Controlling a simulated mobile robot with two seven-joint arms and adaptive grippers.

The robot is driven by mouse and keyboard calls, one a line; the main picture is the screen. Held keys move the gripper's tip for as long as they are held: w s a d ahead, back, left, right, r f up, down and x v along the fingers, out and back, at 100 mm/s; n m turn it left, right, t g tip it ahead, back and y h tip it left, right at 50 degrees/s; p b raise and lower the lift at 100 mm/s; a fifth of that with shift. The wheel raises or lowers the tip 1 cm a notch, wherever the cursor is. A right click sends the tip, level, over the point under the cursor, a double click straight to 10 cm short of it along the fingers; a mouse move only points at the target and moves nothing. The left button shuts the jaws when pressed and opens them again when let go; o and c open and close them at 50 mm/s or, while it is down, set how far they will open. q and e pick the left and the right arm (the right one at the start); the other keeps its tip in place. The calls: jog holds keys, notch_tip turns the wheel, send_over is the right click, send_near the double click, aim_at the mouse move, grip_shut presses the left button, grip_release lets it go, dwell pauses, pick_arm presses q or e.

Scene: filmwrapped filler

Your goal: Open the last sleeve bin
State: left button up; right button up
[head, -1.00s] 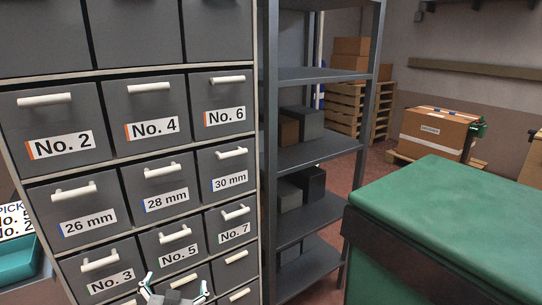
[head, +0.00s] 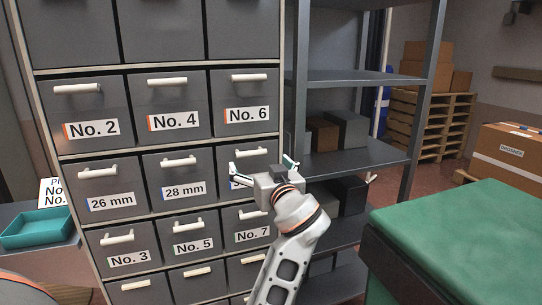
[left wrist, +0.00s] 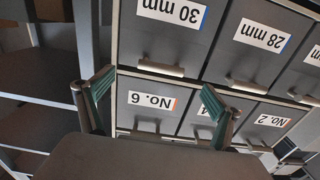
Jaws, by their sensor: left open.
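The sleeve bins are grey drawers with white bar handles, in one row of the cabinet. The 26 mm bin (head: 108,190) and 28 mm bin (head: 180,180) look shut. The 30 mm bin at the row's right end is mostly hidden behind my left gripper (head: 263,166) in the head view. In the left wrist view, upside down, the 30 mm bin (left wrist: 168,38) and its handle (left wrist: 160,68) show clearly; it looks shut. My left gripper (left wrist: 158,88) is open and empty, its fingers spread in front of that handle and apparently apart from it.
The No. 6 bin (head: 245,105) is above and the No. 7 bin (head: 250,228) below. An open metal shelf rack (head: 365,155) stands close on the right. A green-topped block (head: 465,235) fills the lower right. A teal tray (head: 38,228) is at the left.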

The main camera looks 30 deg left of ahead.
aim_at(252, 155)
pick_arm(q)
jog(key=shift+w+a+r, duration=0.1)
jog(key=shift+w+a, duration=0.1)
jog(key=shift+a, duration=0.15)
jog(key=x, duration=0.6)
jog(key=shift+p, duration=0.3)
jog(key=shift+w+a, duration=0.25)
jog(key=shift+a, duration=0.15)
pick_arm(e)
jog(key=shift+s+a, duration=0.3)
jog(key=shift+a, duration=0.05)
